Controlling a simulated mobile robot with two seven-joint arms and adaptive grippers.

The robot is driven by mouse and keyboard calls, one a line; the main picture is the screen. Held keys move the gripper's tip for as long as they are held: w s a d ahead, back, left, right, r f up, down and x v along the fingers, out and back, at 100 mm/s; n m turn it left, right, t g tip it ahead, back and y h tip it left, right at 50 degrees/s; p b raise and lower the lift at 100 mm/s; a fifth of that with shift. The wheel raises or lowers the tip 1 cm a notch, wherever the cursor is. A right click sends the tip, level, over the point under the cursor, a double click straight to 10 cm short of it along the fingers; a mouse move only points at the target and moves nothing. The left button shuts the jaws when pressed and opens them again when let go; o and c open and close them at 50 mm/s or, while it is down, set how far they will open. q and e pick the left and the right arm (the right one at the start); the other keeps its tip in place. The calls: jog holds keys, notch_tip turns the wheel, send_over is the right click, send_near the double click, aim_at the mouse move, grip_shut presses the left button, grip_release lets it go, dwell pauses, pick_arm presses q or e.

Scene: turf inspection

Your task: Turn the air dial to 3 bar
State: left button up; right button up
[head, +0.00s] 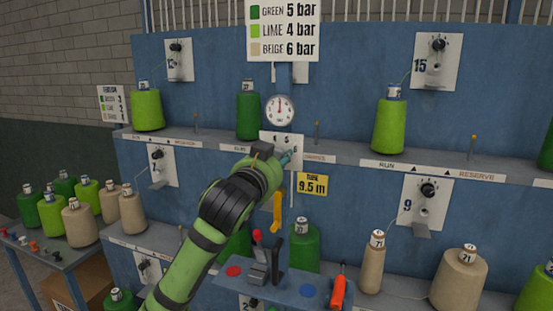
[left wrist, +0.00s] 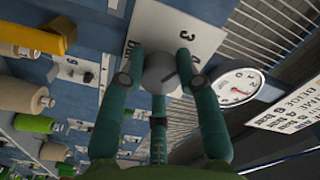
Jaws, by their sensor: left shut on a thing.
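The air dial is a grey round knob (left wrist: 160,72) on a white number plate (left wrist: 190,25). The plate also shows in the head view (head: 290,138), with a 3 and "bar" legible in the left wrist view. My left gripper (head: 286,158) is at the plate, and its teal fingers (left wrist: 162,82) are shut around the knob. A dark mark shows on the knob, but I cannot tell which number it points at. In the head view my gripper hides the knob. The round pressure gauge (head: 280,110) is just above the plate; its reading is too small to tell.
A sign (head: 283,30) lists green 5, lime 4 and beige 6 bar. A green cone (head: 248,115) stands left of the gauge and a lime cone (head: 389,127) to its right. A yellow handle (head: 277,210) hangs below the dial, beside a yellow 9.5 m tag (head: 312,184).

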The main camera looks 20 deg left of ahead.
pick_arm(q)
jog(key=shift+f+n, duration=0.1)
jog(key=shift+n, duration=0.4)
jog(key=o, duration=1.2)
jog(key=shift+a, duration=0.1)
jog(key=shift+c, duration=0.2)
jog(key=s, duration=1.2)
jog(key=shift+a, duration=0.2)
jog(key=shift+f, duration=0.1)
